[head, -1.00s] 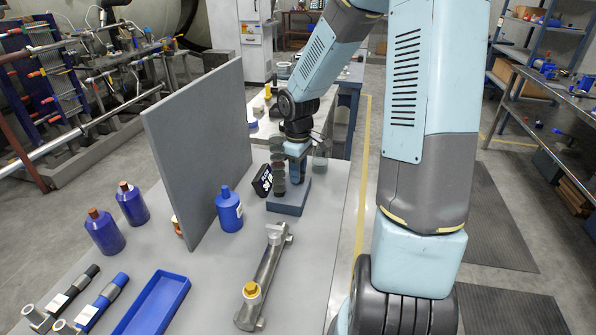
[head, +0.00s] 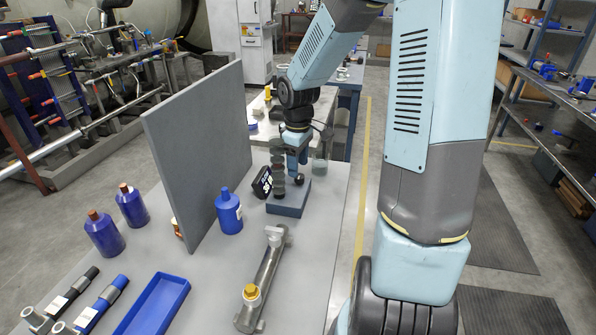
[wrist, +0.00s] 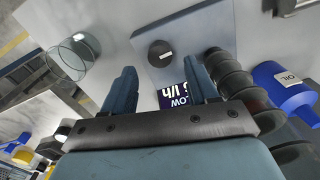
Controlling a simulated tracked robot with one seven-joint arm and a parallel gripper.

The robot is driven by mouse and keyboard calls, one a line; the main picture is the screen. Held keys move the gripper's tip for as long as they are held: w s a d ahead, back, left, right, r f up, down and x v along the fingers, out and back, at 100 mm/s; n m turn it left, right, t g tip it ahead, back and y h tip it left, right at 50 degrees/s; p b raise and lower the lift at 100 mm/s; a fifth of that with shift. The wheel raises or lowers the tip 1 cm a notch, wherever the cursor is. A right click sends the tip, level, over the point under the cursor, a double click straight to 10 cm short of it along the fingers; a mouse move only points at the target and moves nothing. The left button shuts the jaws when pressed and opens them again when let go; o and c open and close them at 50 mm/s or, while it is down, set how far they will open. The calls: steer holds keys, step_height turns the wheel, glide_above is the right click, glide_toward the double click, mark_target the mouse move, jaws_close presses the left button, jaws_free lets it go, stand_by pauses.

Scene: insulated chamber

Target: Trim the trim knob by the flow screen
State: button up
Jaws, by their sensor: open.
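The trim knob (wrist: 160,53) is a round black knob with a white pointer mark, on a blue-grey block (head: 287,208). The flow screen (head: 262,182) is a small dark display with white characters at the block's left. It also shows in the wrist view (wrist: 172,97), partly hidden by my gripper. My gripper (wrist: 163,80) is open and empty. Its two blue fingers stand apart above the block, and the knob shows beyond their tips, apart from them. In the head view my gripper (head: 297,170) is over the block.
A dark ribbed stack (wrist: 235,80) stands close beside my gripper. A clear glass beaker (wrist: 72,55) is on its other side. A blue bottle (head: 229,212), a grey upright panel (head: 200,150) and a metal pipe fitting (head: 264,280) stand nearer on the table.

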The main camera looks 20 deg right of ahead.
step_height(320, 180, up, 10)
stand_by(0.4)
stand_by(0.4)
